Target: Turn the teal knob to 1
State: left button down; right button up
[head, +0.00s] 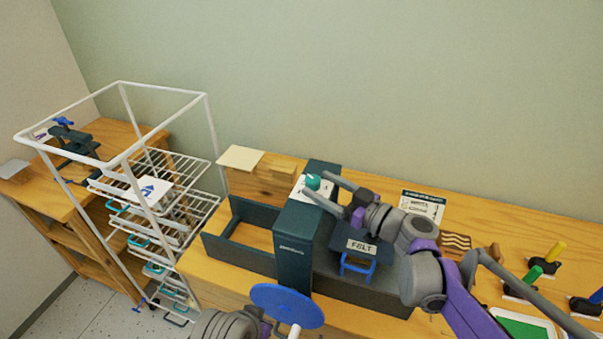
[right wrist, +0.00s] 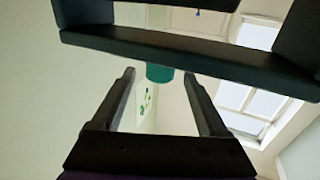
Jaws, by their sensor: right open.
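The teal knob (head: 313,181) stands on a white dial plate (head: 297,192) at the top of a dark machine (head: 293,250) on the wooden bench. My right gripper (head: 316,182) comes in from the right, open, with one finger on each side of the knob. In the right wrist view the knob (right wrist: 159,73) shows between the fingertips, with a visible gap on both sides. The dial's numbers and the knob's pointer are too small to read. My left gripper is not in view.
A blue handwheel (head: 287,305) is at the machine's front. A dark block labelled FELT (head: 361,246) sits below my right gripper. A white wire rack (head: 165,190) stands left. Coloured-handled tools (head: 534,273) are at right. Wall behind is bare.

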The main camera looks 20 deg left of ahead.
aim_at(307, 177)
jog(key=x, duration=0.6)
jog(key=shift+w+a, duration=0.1)
jog(key=shift+a, duration=0.05)
jog(key=shift+c, duration=0.4)
grip_shut()
